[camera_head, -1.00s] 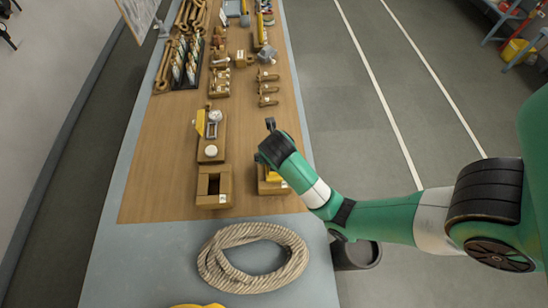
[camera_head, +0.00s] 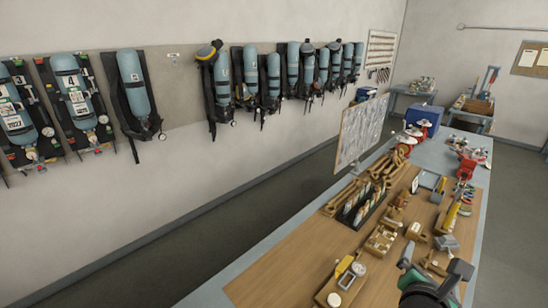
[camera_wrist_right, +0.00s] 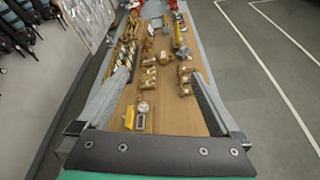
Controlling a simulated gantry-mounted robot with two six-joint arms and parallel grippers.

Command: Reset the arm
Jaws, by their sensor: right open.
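My right gripper (camera_head: 436,266) shows at the bottom right of the head view, above the wooden-topped bench (camera_head: 278,276). Its dark jaws are apart with nothing between them. In the right wrist view the two fingers of this gripper (camera_wrist_right: 160,84) stand wide apart and frame the bench top from above. A wooden block with a yellow piece and a round gauge (camera_head: 345,272) lies to the left of the gripper in the head view; the gauge (camera_wrist_right: 143,107) also shows between the fingers in the wrist view. My left gripper is not in view.
Several blue cylinders on black backplates (camera_head: 130,85) hang along the wall. A tilted board (camera_head: 360,130) stands at the bench's left edge. Wooden fittings (camera_head: 382,238) and a black rack (camera_head: 362,205) crowd the bench; its near left part is bare. A blue box (camera_head: 424,120) stands farther back.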

